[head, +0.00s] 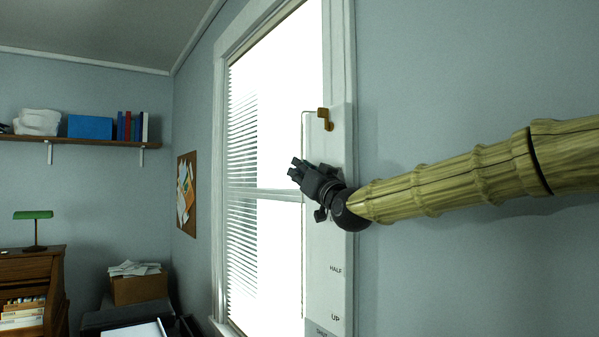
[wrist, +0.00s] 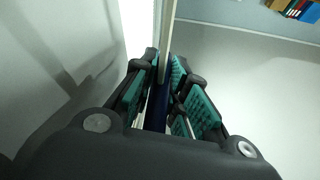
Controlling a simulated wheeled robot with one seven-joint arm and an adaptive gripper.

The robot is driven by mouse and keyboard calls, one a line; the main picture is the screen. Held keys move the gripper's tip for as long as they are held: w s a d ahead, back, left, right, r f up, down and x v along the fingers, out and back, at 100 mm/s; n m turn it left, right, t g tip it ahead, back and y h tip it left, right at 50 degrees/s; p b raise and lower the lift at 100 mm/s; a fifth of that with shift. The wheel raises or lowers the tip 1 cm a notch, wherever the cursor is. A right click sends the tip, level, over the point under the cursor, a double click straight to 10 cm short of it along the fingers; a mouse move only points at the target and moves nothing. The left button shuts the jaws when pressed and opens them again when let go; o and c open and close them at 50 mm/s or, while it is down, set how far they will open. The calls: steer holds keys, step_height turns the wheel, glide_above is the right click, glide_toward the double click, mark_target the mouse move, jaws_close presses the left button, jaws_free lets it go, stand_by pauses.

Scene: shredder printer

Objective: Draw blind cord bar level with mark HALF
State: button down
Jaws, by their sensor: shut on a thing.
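A pale board (head: 341,240) beside the window carries the dark mark HALF (head: 336,268), with UP (head: 335,319) below it. My gripper (head: 296,168) is at the board's left edge, well above HALF and below a brass hook (head: 324,117). In the wrist view my gripper (wrist: 160,85) has its teal-padded fingers shut on a dark blue bar (wrist: 157,108), which I take as the cord bar. A pale strip (wrist: 166,45) runs up from between the fingers. In the head view the bar cannot be made out at the gripper. The blind (head: 241,140) shows as slats in the window.
The window frame (head: 219,190) stands left of the board, and bare wall lies to the right. A corkboard (head: 186,194), a shelf (head: 85,140) and a desk with a green lamp (head: 33,215) are farther back. A cardboard box (head: 139,287) sits low at the left.

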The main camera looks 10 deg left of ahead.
step_height(320, 180, down, 24)
steer(key=b, duration=1.5)
steer(key=shift+f, duration=0.1)
steer(key=c, duration=1.4)
jaws_free()
steer(key=shift+a, duration=0.15)
steer(key=v, duration=1.2)
